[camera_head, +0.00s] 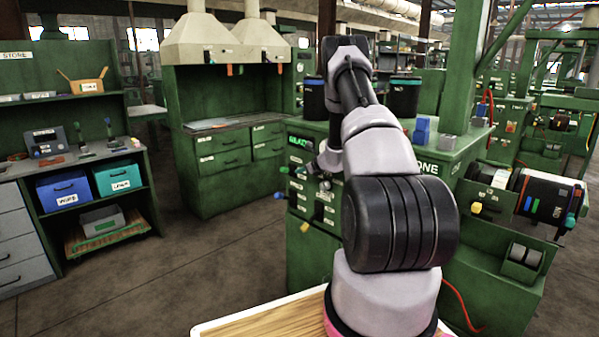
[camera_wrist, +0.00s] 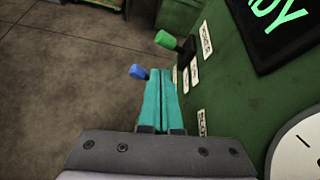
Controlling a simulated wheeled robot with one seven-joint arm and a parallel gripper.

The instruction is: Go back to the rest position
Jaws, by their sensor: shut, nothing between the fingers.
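My gripper shows in the wrist view, its two teal fingers (camera_wrist: 164,100) together with nothing between them. It is close beside a green machine panel (camera_wrist: 225,85) with levers and labels. A blue-tipped lever (camera_wrist: 139,72) shows near the fingertips at the left, and a green-tipped lever (camera_wrist: 165,40) shows farther up. I cannot tell whether the fingers touch anything. In the head view my arm reaches forward to the green machine (camera_head: 440,165), and the gripper itself is mostly hidden behind the arm.
A dark display (camera_wrist: 275,30) and a round white dial (camera_wrist: 298,150) are on the panel. A workbench with a blue bin (camera_head: 66,190) and a teal bin (camera_head: 118,177) stands at the left. A hooded green cabinet (camera_head: 225,165) stands behind. The floor (camera_head: 170,270) between is clear.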

